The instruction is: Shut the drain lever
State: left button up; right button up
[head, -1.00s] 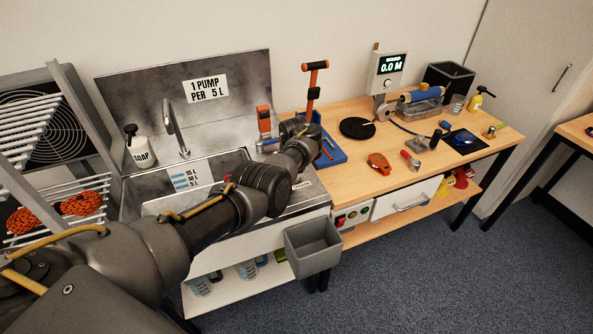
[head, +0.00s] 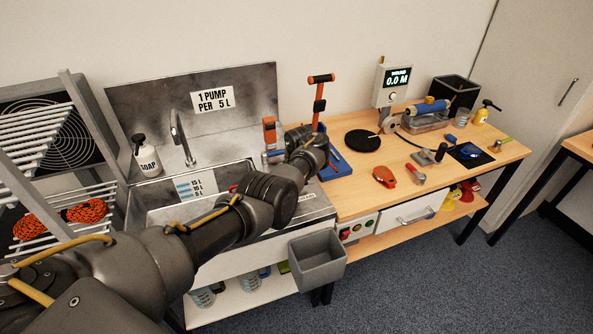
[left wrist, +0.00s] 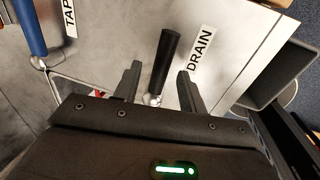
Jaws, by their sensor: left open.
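In the left wrist view the drain lever (left wrist: 165,62) has a black handle on a metal pivot, beside a white label reading DRAIN (left wrist: 201,50). My left gripper (left wrist: 159,72) is open, with one finger on each side of the lever and visible gaps between. In the head view my left arm reaches over the sink's right side (head: 312,203), and its wrist hides the lever and the fingers. My right gripper is not in view.
A blue-handled lever (left wrist: 30,28) by the TAP label stands left of the drain lever. A grey bin (head: 317,262) hangs at the sink's front right. A blue tray (head: 338,167) with an orange-handled tool (head: 320,97) stands just beyond my wrist.

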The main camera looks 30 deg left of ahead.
pick_arm(q)
notch_tip(320, 180, up, 9)
jog(key=s+d+p, duration=0.1)
jog(key=shift+d+r+p, duration=0.15)
jog(key=shift+d+p, duration=0.1)
jog(key=shift+p, duration=0.15)
jog(key=shift+s+a, duration=0.1)
jog(key=shift+s, duration=0.1)
